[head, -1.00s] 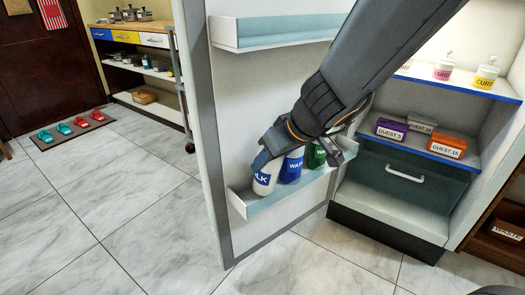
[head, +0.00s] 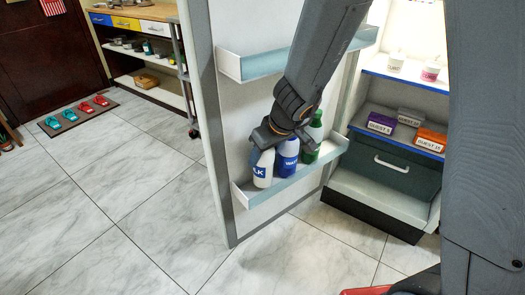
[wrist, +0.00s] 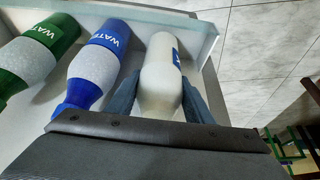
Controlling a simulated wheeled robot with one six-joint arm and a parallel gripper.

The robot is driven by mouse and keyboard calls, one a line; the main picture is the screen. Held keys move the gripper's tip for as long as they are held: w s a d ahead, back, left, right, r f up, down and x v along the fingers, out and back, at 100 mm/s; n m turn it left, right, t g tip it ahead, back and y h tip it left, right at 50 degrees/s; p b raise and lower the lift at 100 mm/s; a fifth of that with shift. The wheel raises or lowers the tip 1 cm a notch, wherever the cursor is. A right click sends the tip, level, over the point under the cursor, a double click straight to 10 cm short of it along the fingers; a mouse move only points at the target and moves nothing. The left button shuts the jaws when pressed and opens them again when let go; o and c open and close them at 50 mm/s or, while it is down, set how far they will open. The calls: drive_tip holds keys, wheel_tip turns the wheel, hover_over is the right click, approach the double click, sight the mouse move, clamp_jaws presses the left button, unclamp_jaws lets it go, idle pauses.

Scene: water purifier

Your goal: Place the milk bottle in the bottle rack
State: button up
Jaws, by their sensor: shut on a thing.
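The milk bottle (head: 262,171), white with a blue label, stands at the left end of the lower rack (head: 290,189) on the open fridge door. It also shows in the wrist view (wrist: 160,85). My gripper (wrist: 158,108) is shut on the upper part of the milk bottle, with a finger on each side. In the head view my gripper (head: 263,140) reaches down onto the bottle from above. The bottle's top is hidden by my gripper. I cannot tell whether its base touches the rack floor.
A blue water bottle (head: 287,158) and a green bottle (head: 312,138) stand in the same rack, right of the milk bottle. An upper door rack (head: 255,68) is above. The fridge shelves hold guest boxes (head: 381,123) and curd cups (head: 396,62).

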drive_tip(key=p, duration=0.2)
drive_tip(key=shift+w+a+r+p, duration=0.1)
drive_tip(key=shift+p, duration=0.3)
drive_tip(key=shift+f+b, duration=0.85)
drive_tip(key=shift+f, duration=0.1)
drive_tip(key=shift+f, duration=0.1)
drive_tip(key=o, duration=1.5)
drive_tip(key=shift+g, duration=0.3)
